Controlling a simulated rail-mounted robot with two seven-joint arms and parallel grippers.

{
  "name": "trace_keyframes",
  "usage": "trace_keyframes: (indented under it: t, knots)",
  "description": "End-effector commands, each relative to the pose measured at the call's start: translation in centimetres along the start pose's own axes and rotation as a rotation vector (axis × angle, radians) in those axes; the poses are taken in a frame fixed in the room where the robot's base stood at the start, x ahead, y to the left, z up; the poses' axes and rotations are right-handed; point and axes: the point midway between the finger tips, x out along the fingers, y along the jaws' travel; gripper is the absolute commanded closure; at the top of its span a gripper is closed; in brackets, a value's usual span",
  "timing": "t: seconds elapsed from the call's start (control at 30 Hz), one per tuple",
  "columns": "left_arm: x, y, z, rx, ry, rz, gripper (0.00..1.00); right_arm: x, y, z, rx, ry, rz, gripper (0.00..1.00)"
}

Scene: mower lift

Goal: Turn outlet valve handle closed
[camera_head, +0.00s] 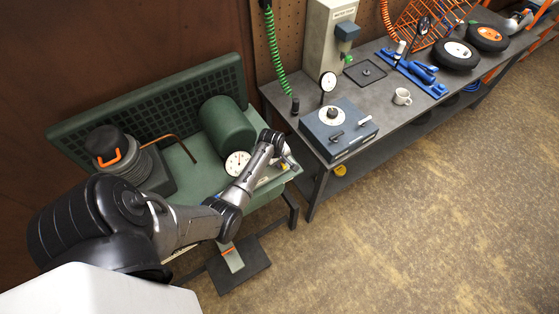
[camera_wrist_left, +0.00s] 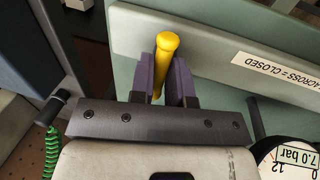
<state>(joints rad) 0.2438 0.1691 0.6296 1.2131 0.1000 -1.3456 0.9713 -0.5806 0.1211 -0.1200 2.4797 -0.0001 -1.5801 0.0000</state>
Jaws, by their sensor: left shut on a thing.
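The yellow outlet valve handle (camera_wrist_left: 167,42) stands between the two purple-padded fingers of my left gripper (camera_wrist_left: 165,82) in the left wrist view. The fingers are shut on it, and its rounded end shows beyond them. The handle points away from the wrist, toward the pale rail with a label (camera_wrist_left: 258,62) reading "ACROSS = CLOSED". In the head view my left gripper (camera_head: 288,163) is at the right end of the green compressor bench (camera_head: 205,178); the handle is mostly hidden there. My right gripper is in neither view.
A round dial gauge (camera_head: 237,163) sits just left of my left gripper; a tag by it in the wrist view reads 7.0 bar. A grey workbench (camera_head: 378,92) stands close on the right, with a blue box (camera_head: 338,130) near its corner. The floor in front is open.

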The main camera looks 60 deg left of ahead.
Motion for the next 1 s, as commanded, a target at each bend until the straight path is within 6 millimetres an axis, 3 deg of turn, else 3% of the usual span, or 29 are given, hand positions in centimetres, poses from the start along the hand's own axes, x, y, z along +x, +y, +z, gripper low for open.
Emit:
trace_keyframes:
  t: [0.37, 1.0]
  knots:
    - [-0.3, 0.1, -0.1, 0.093, -0.019, -0.002, 1.00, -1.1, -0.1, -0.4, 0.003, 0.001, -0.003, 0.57]
    - [-0.1, 0.3, -0.2, 0.664, -0.131, -0.002, 1.00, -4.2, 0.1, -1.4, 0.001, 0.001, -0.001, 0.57]
